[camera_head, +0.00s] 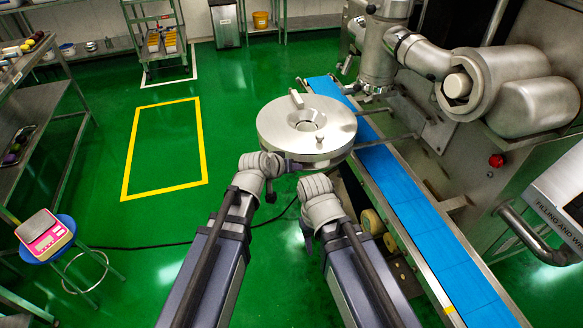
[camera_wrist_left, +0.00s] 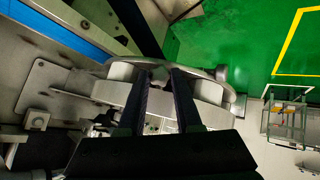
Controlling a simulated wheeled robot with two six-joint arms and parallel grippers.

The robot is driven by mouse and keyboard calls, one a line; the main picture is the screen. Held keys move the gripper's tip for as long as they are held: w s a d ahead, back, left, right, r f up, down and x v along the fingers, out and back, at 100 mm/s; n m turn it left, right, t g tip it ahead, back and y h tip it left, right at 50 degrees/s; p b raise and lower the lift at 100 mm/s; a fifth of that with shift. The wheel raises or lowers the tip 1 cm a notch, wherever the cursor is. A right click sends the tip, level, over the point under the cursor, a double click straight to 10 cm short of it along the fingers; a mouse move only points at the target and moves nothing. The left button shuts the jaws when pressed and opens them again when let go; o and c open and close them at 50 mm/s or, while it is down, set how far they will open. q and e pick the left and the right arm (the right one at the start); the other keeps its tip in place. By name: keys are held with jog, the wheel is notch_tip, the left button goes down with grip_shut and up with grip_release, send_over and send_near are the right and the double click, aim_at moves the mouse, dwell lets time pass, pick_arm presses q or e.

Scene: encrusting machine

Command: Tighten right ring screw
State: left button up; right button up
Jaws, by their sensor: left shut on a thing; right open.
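A round steel hopper part (camera_head: 280,125) with a wide flat ring and a central opening sits beside the blue belt in the head view. A small knob (camera_head: 320,141) stands on its near side. My left gripper (camera_head: 297,166) reaches its near left edge. In the left wrist view, the left fingers (camera_wrist_left: 160,78) close on a small screw-like piece (camera_wrist_left: 158,72) at the ring's rim, mostly hidden between them. My right gripper (camera_head: 316,186) is open at the near right of the ring; its fingertips are largely hidden by the wrist.
The blue conveyor belt (camera_head: 415,205) runs along the machine's side. A steel machine head (camera_head: 380,50) and large cylinders (camera_head: 530,90) stand at the right. A pink scale (camera_head: 45,233) rests on a blue stool at left. The green floor on the left is open.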

pick_arm(q)
grip_shut()
jog(key=shift+s+d+m+y+p, duration=0.1)
jog(key=shift+d+m+y+p, duration=0.1)
jog(key=shift+m+y, duration=0.45)
jog(key=shift+d+m+y+p, duration=0.1)
jog(key=shift+m+y+p, duration=0.15)
jog(key=shift+y, duration=0.7)
jog(key=shift+t, duration=0.3)
jog(key=o, duration=0.7)
grip_release()
jog(key=shift+r, duration=0.1)
